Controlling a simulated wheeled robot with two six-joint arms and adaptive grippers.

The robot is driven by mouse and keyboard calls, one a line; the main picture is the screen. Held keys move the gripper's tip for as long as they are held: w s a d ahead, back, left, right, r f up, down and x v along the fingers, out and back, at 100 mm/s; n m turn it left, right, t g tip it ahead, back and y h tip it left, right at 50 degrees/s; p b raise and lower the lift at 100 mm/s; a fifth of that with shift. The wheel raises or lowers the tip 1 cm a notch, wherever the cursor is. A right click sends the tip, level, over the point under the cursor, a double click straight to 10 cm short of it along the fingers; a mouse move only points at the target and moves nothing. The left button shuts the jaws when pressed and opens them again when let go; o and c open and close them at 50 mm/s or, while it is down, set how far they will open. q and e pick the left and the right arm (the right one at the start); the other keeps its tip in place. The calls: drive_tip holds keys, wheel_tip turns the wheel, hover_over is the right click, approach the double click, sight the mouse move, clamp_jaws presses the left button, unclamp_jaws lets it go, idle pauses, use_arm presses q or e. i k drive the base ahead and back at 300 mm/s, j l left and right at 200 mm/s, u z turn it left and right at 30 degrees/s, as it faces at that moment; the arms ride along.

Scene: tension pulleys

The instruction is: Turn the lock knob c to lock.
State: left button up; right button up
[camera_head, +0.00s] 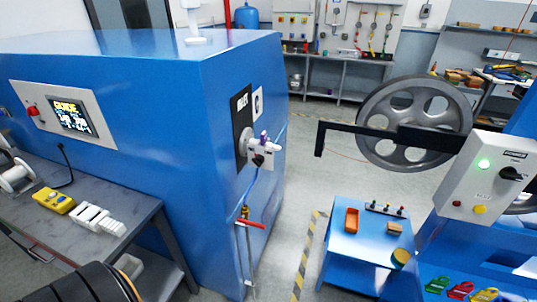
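A white fitting with a purple tip and a small dark knob-like part (258,160) sticks out from the right side of the big blue cabinet (215,110). It sits just below a white plate marked C (257,103) and beside a black sign that seems to read INLET (242,112). Which part is lock knob c, and its turn position, are too small to tell. A black rotary knob (513,174) is on a grey control box (487,185) at the right.
A grey bench (140,208) stands at the left with a yellow device (54,200) on it. A blue low table (355,250) holds small parts at the lower right. A large grey wheel (415,89) stands behind a black bar. Floor between cabinet and table is clear.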

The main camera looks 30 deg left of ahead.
sight(260, 159)
drive_tip(key=k+u, duration=0.2)
drive_tip(key=u, duration=1)
